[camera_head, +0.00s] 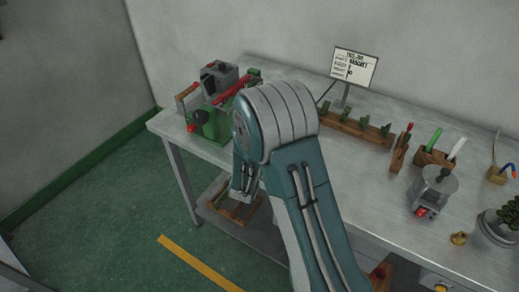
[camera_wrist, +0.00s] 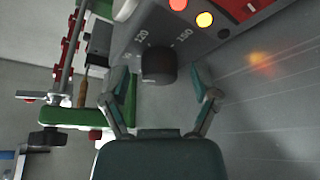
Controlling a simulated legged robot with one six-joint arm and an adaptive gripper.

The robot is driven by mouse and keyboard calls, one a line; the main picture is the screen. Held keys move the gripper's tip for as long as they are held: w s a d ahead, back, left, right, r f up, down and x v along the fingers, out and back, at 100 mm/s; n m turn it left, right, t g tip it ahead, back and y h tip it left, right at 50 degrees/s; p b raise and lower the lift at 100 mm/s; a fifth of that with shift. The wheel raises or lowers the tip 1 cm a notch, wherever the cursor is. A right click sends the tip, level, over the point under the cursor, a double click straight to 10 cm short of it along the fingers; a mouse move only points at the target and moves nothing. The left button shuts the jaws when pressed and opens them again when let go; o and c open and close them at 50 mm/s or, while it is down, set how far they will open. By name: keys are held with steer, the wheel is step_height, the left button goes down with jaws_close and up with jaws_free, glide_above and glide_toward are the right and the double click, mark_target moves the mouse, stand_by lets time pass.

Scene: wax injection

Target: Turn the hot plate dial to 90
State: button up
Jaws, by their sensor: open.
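A dark round dial (camera_wrist: 158,66) sits on a grey panel in the wrist view, with the printed marks 120 and 150 beside it. My gripper (camera_wrist: 163,76) is open. Its two fingers stand left and right of the dial, with the dial between the tips. I cannot tell whether either finger touches it. The dial's pointer and the 90 mark cannot be made out. In the head view my arm hides the gripper and the dial.
Red and yellow round lights (camera_wrist: 204,19) sit above the dial. A green and grey machine with a red lever (camera_head: 208,120) stands at the table's left end. A sign (camera_head: 354,67), a wooden rack (camera_head: 350,125) and a grey pot (camera_head: 432,187) are on the metal table (camera_head: 375,185).

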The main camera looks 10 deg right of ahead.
steer(key=v, duration=1.2)
steer(key=shift+w, duration=0.1)
steer(key=w+d+n+g, duration=0.1)
steer(key=w, duration=0.2)
steer(key=w+d+f+n+h, duration=0.1)
steer(key=w+d, duration=0.1)
steer(key=w, duration=0.2)
steer(key=w+d+f+g, duration=0.1)
steer(key=w+d, duration=0.1)
steer(key=w, duration=0.1)
steer(key=shift+w+d+f+n+g, duration=0.1)
steer(key=shift+w+f+n+g, duration=0.1)
steer(key=shift+f+n+g, duration=0.15)
steer(key=shift+r, duration=0.1)
steer(key=shift+c, duration=0.3)
